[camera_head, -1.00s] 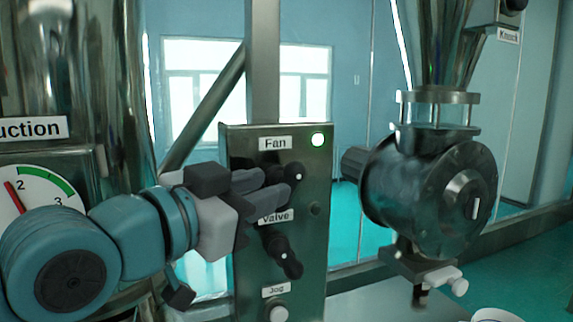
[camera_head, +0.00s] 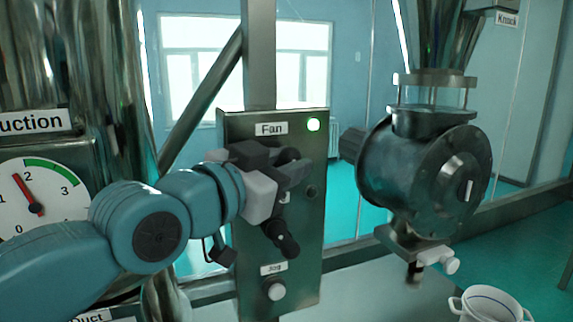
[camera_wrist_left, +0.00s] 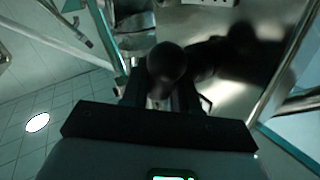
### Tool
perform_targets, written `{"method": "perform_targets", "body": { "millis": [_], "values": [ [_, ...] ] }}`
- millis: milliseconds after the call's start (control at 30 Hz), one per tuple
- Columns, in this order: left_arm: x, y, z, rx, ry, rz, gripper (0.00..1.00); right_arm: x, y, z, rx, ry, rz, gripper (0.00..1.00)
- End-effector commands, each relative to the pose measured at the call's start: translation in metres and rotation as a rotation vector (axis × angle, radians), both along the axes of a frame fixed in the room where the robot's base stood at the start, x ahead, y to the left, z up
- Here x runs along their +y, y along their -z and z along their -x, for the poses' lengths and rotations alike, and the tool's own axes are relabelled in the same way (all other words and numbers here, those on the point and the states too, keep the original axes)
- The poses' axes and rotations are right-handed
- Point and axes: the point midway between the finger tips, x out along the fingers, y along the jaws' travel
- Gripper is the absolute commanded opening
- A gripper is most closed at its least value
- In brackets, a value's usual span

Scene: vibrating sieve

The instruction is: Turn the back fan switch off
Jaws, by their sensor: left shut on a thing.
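The control panel (camera_head: 232,135) stands upright in the middle of the head view. The black fan switch (camera_head: 288,155) is below the label, mostly hidden by my left gripper (camera_head: 297,172). The left gripper is shut on the fan switch. In the left wrist view the dark round knob of the fan switch (camera_wrist_left: 168,62) shows between the fingers. My right gripper is out of view.
The black valve switch (camera_head: 281,240) sits just below my gripper, near an unlit lamp (camera_head: 313,191). The Jog button (camera_head: 277,291) is lower. A metal rotary housing (camera_head: 425,178) stands right of the panel, a gauge (camera_head: 38,195) left. A white pot (camera_head: 490,304) is at lower right.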

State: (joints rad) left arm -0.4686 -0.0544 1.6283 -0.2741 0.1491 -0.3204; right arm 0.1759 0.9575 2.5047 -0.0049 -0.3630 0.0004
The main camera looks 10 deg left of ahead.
Motion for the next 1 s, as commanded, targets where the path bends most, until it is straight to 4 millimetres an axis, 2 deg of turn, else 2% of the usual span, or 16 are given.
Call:
{"method": "perform_targets", "body": {
  "millis": [267, 667, 767, 1000],
  "values": [
    [0.000, 0.006, 0.000, -0.026, 0.002, 0.045, 0.00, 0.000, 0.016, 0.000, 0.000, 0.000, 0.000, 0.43],
    [0.001, 0.008, 0.001, -0.150, 0.004, 0.226, 0.00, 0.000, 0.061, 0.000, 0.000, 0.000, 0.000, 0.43],
    [0.001, 0.010, 0.001, -0.187, 0.004, 0.282, 0.00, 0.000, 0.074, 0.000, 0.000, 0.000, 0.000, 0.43],
    [0.002, 0.014, 0.002, -0.313, 0.005, 0.469, 0.00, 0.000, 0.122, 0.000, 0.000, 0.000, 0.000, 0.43]
  ]
}}
